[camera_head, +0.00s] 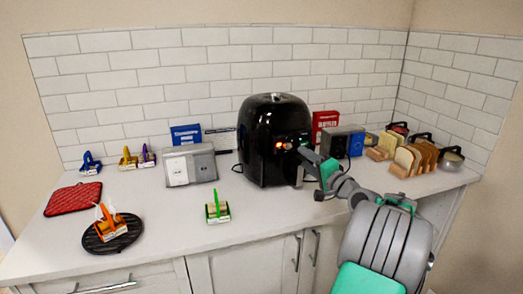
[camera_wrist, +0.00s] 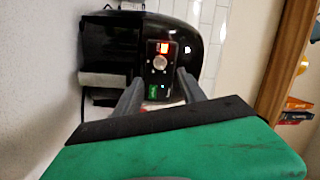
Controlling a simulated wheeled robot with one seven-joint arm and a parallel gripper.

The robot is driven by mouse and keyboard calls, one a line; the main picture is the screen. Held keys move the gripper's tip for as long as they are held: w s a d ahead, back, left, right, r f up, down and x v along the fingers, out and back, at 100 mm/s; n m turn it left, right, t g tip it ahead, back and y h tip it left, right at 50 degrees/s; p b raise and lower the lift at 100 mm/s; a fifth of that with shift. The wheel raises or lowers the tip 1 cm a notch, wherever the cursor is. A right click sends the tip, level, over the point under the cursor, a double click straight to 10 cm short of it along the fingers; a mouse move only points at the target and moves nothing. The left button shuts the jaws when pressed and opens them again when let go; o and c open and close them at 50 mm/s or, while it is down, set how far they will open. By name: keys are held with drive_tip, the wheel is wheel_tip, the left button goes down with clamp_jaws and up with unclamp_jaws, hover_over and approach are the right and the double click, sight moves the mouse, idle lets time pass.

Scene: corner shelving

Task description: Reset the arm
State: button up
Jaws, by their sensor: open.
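My gripper (camera_wrist: 165,97) is open in the wrist view. Its two grey fingers are apart, with nothing seen between them but the front of the black air fryer (camera_wrist: 128,50). In the head view my arm reaches from the lower right to the right side of the black air fryer (camera_head: 268,150). My gripper (camera_head: 303,150) is close to the fryer's front control panel there, and I cannot tell whether it touches. The panel (camera_wrist: 160,62) shows a knob, a lit red display and a green light in the wrist view.
A toaster (camera_head: 190,165) stands left of the fryer, and a dark appliance (camera_head: 340,142) and bread racks (camera_head: 405,158) stand right. A red mat (camera_head: 72,198), a black trivet (camera_head: 92,243) and small coloured items, including a green one (camera_head: 217,208), lie on the counter (camera_head: 165,225).

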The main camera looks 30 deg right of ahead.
drive_tip(key=w+a+f+n+g+y+p, duration=0.1)
drive_tip(key=w+a+f+n+g, duration=0.15)
drive_tip(key=a, duration=0.55)
drive_tip(key=w+a+f+n+g+y, duration=0.1)
drive_tip(key=a+n+g, duration=0.15)
drive_tip(key=a, duration=0.65)
drive_tip(key=w+a+f+n+g+y+p, duration=0.1)
drive_tip(key=w+a+f+n+g+y, duration=0.15)
drive_tip(key=a, duration=0.55)
drive_tip(key=s+a+f+n+g+h+p, duration=0.1)
drive_tip(key=s+a+f+n+g, duration=0.15)
drive_tip(key=s+a, duration=0.5)
drive_tip(key=s+a+f+n+g+h, duration=0.1)
drive_tip(key=s+a+f+n+g, duration=0.15)
drive_tip(key=s+a, duration=0.5)
drive_tip(key=s+a+f+n+g, duration=0.1)
drive_tip(key=s+f+n+g, duration=0.1)
drive_tip(key=s, duration=0.8)
drive_tip(key=shift+a+n+g+h+p, duration=0.35)
drive_tip(key=shift+a+n+g+h, duration=0.05)
drive_tip(key=shift+n+g+h, duration=0.05)
drive_tip(key=shift+w+f, duration=0.1)
drive_tip(key=shift+w, duration=0.05)
clamp_jaws()
